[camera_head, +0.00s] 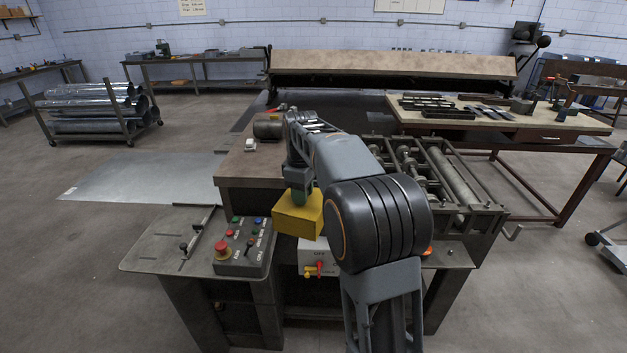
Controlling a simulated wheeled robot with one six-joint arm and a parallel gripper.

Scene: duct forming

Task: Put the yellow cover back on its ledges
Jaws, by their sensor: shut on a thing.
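The yellow cover (297,214) is a box-like piece in the middle of the view. My gripper (299,194) points down and is shut on its top; the fingertips are partly hidden. The cover appears to be above the front of the machine, just over a white switch box (312,252) with a red and yellow handle. Whether it touches anything below I cannot tell. The cover's ledges cannot be made out; my arm hides the part of the machine to the right of the cover.
A control box (243,256) with a red button and several coloured buttons stands on the left metal table (155,250). A roller frame (440,180) lies right of my arm. A wooden bench (560,125) with tools stands at the right back. Open floor lies left.

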